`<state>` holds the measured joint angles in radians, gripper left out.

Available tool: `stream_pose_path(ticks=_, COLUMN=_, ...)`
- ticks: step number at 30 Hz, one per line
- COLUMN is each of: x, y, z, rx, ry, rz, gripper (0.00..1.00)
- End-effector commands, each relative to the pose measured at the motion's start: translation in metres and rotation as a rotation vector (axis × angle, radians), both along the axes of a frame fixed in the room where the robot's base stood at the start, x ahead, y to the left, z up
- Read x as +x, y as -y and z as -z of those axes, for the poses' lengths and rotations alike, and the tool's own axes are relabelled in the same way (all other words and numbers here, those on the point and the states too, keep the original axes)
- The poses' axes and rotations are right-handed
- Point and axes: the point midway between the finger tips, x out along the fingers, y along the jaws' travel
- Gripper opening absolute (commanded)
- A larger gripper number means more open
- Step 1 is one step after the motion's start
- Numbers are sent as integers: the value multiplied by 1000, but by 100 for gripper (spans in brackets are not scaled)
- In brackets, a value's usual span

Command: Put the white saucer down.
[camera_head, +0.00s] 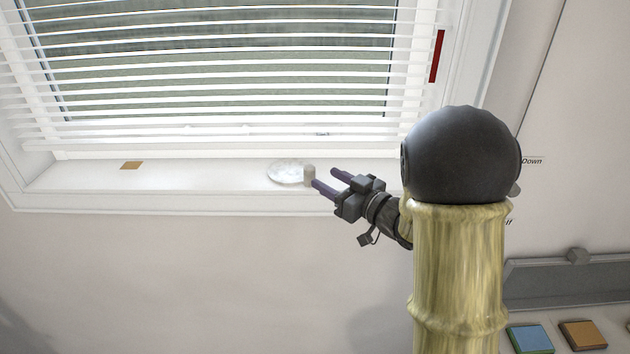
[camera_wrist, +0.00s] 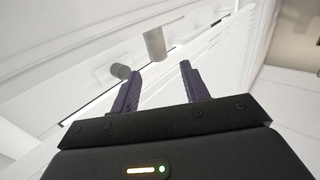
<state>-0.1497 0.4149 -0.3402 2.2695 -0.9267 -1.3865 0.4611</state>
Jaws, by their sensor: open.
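The white saucer (camera_head: 284,174) lies on the white window sill (camera_head: 210,178), just left of my gripper. My gripper (camera_head: 327,180) is open, with its two dark fingers pointing left toward the saucer and apart from each other. Nothing shows held between the fingers in the wrist view (camera_wrist: 159,75). I cannot make out the saucer in the wrist view. A small pale cylinder (camera_head: 310,175) stands by the saucer's right edge, close to the fingertips. I cannot tell whether a finger touches it.
White blinds (camera_head: 220,125) hang behind the sill. The wrist view shows a white cylinder (camera_wrist: 155,43) and a grey one (camera_wrist: 121,72) beyond the fingers. The sill between the tan square and the saucer is clear.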

Motion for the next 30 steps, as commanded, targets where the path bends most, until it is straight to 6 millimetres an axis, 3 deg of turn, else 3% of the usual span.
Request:
stream_pose_path(ticks=3, x=-14, y=15, z=3, rx=1, ry=1, rz=3, gripper=46)
stream_pose_path(ticks=9, x=-24, y=22, z=1, rx=0, ry=-1, rz=0, gripper=46)
stream_pose_path(ticks=25, x=-24, y=22, z=1, rx=-1, ry=-2, rz=1, gripper=46)
stream_pose_path(ticks=30, x=-19, y=28, z=8, rx=-30, ry=-21, rz=58, gripper=46)
